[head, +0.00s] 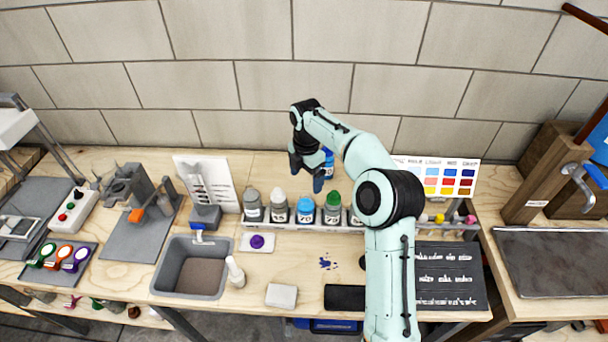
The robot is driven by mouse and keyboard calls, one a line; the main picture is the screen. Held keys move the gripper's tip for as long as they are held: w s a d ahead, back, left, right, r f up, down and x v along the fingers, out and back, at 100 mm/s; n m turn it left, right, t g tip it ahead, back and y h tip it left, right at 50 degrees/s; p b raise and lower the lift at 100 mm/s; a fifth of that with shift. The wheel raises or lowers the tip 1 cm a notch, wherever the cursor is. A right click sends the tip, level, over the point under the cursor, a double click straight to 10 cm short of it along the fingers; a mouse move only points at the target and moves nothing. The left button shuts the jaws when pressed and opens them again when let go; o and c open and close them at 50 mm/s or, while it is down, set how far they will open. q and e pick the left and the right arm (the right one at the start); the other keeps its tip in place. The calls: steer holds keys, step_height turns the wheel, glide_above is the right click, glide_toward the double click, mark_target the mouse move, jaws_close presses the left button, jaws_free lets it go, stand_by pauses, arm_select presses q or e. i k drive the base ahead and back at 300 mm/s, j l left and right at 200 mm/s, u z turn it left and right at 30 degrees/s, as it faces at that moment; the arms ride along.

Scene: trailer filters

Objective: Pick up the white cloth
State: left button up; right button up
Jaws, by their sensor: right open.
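A small folded white cloth (281,295) lies flat on the wooden bench near its front edge, right of the sink. My right gripper (307,182) is raised above the row of bottles at the back of the bench, well behind the cloth and apart from it. Its dark fingers point down and are open. A blue item (328,160) shows just behind the gripper; I cannot tell whether it touches it. The cloth is fully visible. My left gripper is not in view.
Several capped bottles (305,211) stand in a row behind the cloth. A sink (190,276) and a small white bottle (235,271) are left of it.

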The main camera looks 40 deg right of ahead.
mark_target(279, 295)
steer(key=k+j, duration=0.75)
steer(key=j, duration=0.2)
